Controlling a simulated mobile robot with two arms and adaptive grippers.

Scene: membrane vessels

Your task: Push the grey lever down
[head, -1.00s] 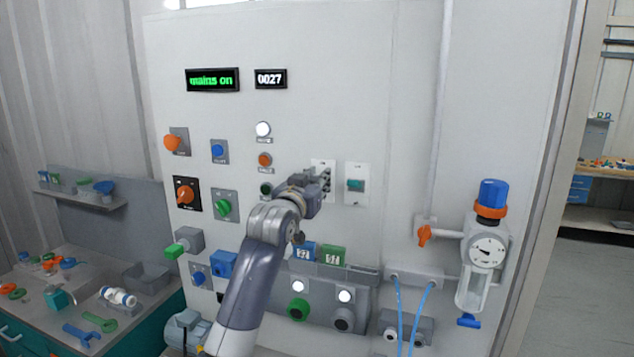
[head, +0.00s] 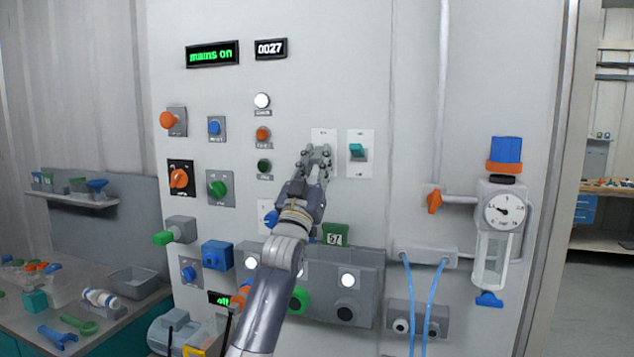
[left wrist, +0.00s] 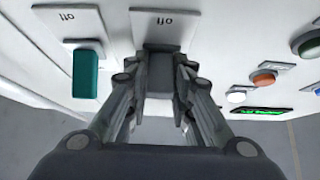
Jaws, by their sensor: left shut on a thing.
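The grey lever (left wrist: 160,75) shows in the left wrist view on its white plate (left wrist: 165,28), which is marked "off" and appears upside down there. The lever lies between the fingers of my left gripper (head: 316,155), which is shut on it. In the head view, the fingers cover the lever, and only the upper part of its plate (head: 323,135) shows clearly. My right gripper is not in view.
A teal lever (head: 357,150) on a similar plate is close on the right. Buttons and knobs, including a green knob (head: 219,188), are on the left. A pressure regulator (head: 500,210) and an orange valve handle (head: 433,199) are farther right.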

